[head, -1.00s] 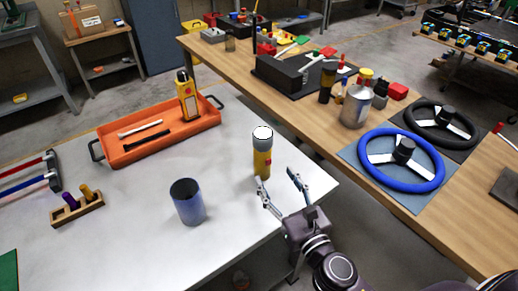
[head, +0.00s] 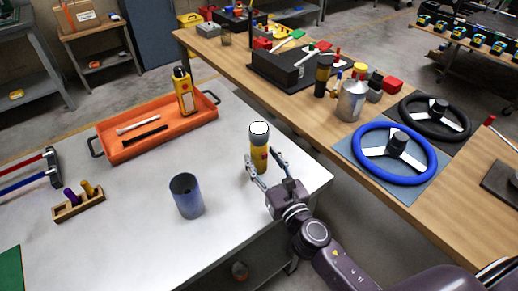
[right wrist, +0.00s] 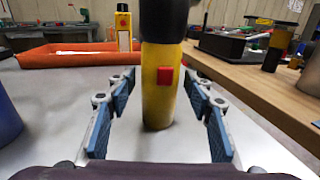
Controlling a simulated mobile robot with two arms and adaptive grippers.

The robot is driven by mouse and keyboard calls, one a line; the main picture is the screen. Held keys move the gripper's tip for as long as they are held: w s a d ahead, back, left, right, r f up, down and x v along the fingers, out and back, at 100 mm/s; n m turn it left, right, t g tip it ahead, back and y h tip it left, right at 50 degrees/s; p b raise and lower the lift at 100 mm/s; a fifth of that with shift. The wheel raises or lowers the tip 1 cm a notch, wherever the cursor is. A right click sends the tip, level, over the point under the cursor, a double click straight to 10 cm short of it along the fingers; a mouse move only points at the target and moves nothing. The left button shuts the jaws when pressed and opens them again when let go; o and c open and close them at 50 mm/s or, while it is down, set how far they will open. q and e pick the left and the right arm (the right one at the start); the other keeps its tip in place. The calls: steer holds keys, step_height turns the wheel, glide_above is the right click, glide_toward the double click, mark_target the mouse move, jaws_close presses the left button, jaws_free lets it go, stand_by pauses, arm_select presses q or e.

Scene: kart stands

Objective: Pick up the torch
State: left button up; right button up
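The torch (head: 259,150) is yellow with a grey head and a white lens. It stands upright on the white table near its right corner. My right gripper (head: 264,163) is open at the torch, with a finger on each side of it. In the right wrist view the torch (right wrist: 158,85), with its red switch, stands between the open blue-padded fingers of the gripper (right wrist: 160,115). Gaps show on both sides, so the fingers look apart from it. My left gripper is not in view.
A blue cup (head: 187,197) stands left of the torch. An orange tray (head: 125,151) with a yellow device (head: 184,92) lies farther back. A wooden block with handles (head: 79,207) is at the left. A wooden bench (head: 230,72) with steering wheels is to the right.

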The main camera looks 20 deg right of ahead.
steer(key=c, duration=1)
steer(key=shift+c, duration=0.3)
steer(key=shift+r, duration=0.15)
steer(key=shift+c, duration=0.2)
